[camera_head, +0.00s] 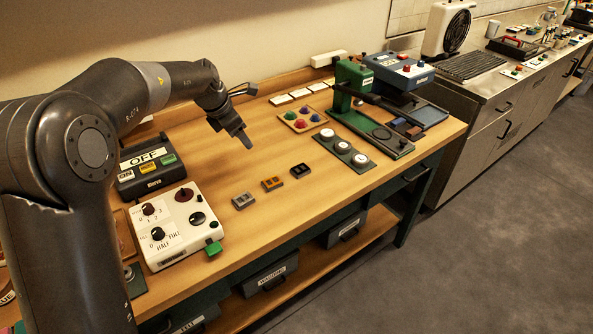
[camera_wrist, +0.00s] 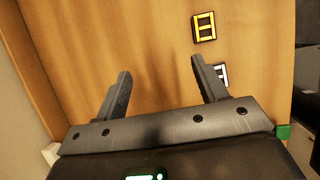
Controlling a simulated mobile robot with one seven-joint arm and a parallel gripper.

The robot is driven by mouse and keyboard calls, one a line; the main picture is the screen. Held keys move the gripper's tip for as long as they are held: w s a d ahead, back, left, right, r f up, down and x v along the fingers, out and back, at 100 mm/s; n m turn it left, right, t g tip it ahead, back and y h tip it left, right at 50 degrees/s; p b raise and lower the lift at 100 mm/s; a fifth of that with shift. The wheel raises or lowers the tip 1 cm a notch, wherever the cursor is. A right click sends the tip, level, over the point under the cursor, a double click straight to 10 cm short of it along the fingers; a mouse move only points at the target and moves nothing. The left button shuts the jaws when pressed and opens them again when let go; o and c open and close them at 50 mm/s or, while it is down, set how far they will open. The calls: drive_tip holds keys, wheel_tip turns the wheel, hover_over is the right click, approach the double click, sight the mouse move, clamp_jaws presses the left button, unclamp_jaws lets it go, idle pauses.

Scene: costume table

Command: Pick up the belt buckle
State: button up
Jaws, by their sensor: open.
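Three small rectangular pieces lie in a row on the wooden table: a grey one (camera_head: 243,200), an orange-gold one (camera_head: 272,183) and a black one (camera_head: 300,170). They look like buckles, but the task does not say which one is meant. In the wrist view the gold buckle-shaped piece (camera_wrist: 204,27) lies upper right, beyond the right finger. The silver-grey piece (camera_wrist: 221,72) is partly hidden behind that finger. My gripper (camera_head: 241,136) is above the table, behind the row. In the wrist view its fingers (camera_wrist: 160,68) are apart with only bare wood between them.
A white control box with knobs (camera_head: 178,228) and a black OFF box (camera_head: 148,165) stand left of the row. A plate with round buttons (camera_head: 343,147), a tray of coloured pieces (camera_head: 302,120) and a green press (camera_head: 353,85) stand to the right. The wood around the row is clear.

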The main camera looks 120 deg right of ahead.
drive_tip(key=y, duration=0.1)
approach(299, 168)
wheel_tip(299, 168, up, 3)
drive_tip(key=x, duration=0.7)
drive_tip(key=w+x, duration=0.1)
drive_tip(key=x, duration=0.3)
drive_tip(key=shift+a+f, duration=0.1)
drive_tip(key=shift+f, duration=0.2)
drive_tip(key=c, duration=1.1)
